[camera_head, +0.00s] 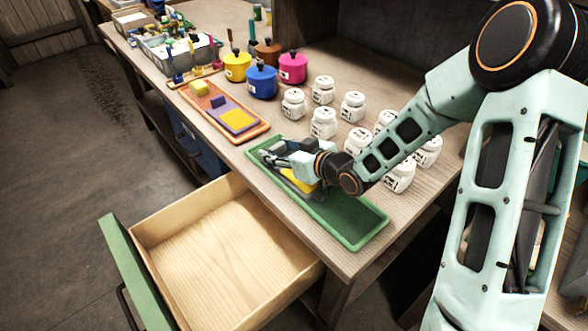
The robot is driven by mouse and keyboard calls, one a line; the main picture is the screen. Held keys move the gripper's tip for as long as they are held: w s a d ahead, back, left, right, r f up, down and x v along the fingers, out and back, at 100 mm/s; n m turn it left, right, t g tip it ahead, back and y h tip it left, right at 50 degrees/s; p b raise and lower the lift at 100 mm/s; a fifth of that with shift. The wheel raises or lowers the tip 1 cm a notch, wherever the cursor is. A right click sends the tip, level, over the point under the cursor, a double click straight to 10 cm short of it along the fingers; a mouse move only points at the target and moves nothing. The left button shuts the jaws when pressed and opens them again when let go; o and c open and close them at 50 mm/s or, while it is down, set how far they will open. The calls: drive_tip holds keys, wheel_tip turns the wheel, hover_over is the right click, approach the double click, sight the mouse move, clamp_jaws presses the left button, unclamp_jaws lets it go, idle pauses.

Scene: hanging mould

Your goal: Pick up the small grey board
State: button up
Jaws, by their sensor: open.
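A green tray (350,222) lies along the front edge of the workbench. My gripper (272,159) is over the left half of this tray, its fingers pointing left. It is open. A grey piece (268,146), perhaps the small grey board, shows in the tray close to the fingers. A yellow piece (297,181) shows under the gripper's body, with dark grey beside it. The gripper hides much of these pieces, so I cannot tell their outlines or whether the fingers touch any of them.
An open wooden drawer (215,255) sticks out below the bench edge. Several white jars (323,122) stand behind the green tray, some close to my arm. An orange tray (208,117) with yellow and purple blocks lies left of it. Yellow, blue and pink pots (262,82) stand farther back.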

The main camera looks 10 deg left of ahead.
drive_tip(key=shift+c, duration=0.3)
drive_tip(key=c, duration=1)
drive_tip(key=shift+r, duration=0.1)
